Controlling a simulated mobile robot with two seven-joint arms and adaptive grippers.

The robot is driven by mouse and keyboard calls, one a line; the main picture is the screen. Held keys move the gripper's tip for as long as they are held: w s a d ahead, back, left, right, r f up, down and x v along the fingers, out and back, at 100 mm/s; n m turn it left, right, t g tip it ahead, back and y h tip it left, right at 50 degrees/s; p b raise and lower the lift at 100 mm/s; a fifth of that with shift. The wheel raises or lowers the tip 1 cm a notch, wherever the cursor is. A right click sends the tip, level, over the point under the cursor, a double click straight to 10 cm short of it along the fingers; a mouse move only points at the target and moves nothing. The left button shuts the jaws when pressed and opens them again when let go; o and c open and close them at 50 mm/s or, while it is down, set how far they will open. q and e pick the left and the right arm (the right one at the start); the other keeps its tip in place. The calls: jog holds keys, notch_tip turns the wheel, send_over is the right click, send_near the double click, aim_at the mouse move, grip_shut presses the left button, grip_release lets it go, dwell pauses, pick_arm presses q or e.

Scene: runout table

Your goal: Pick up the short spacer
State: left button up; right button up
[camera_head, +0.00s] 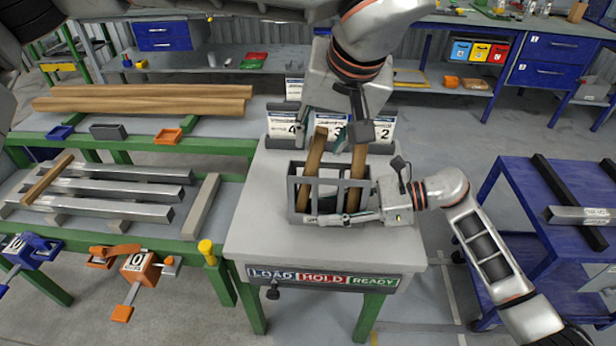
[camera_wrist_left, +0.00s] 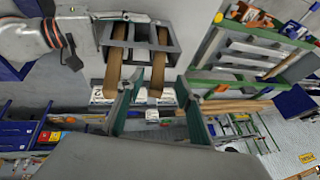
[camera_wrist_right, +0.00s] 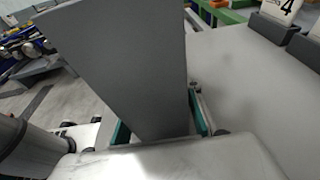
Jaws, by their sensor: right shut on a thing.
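Two wooden spacers stand in a grey divided rack (camera_head: 300,212) on the small table: a left spacer (camera_head: 314,155) and a right spacer (camera_head: 356,178). Both lean, and I cannot tell which is the short one. They also show in the left wrist view, (camera_wrist_left: 115,72) and (camera_wrist_left: 157,70). My left gripper (camera_head: 342,138) is above and behind the rack, near the spacers' tops. Its fingers (camera_wrist_left: 155,92) are apart with nothing between them. My right gripper (camera_head: 330,217) is at the rack's front, shut on a grey wall of it, which fills the right wrist view (camera_wrist_right: 125,70).
Numbered cards (camera_head: 284,125) stand in holders behind the rack. The table front (camera_head: 322,277) reads LOAD, HOLD, READY. A green bench (camera_head: 110,230) with metal bars is at the left, a blue cart (camera_head: 530,215) at the right. The tabletop left of the rack is clear.

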aim_at(317, 151)
pick_arm(q)
jog(key=x, duration=0.8)
jog(key=shift+w+d+f, duration=0.1)
jog(key=shift+w, duration=0.05)
grip_shut()
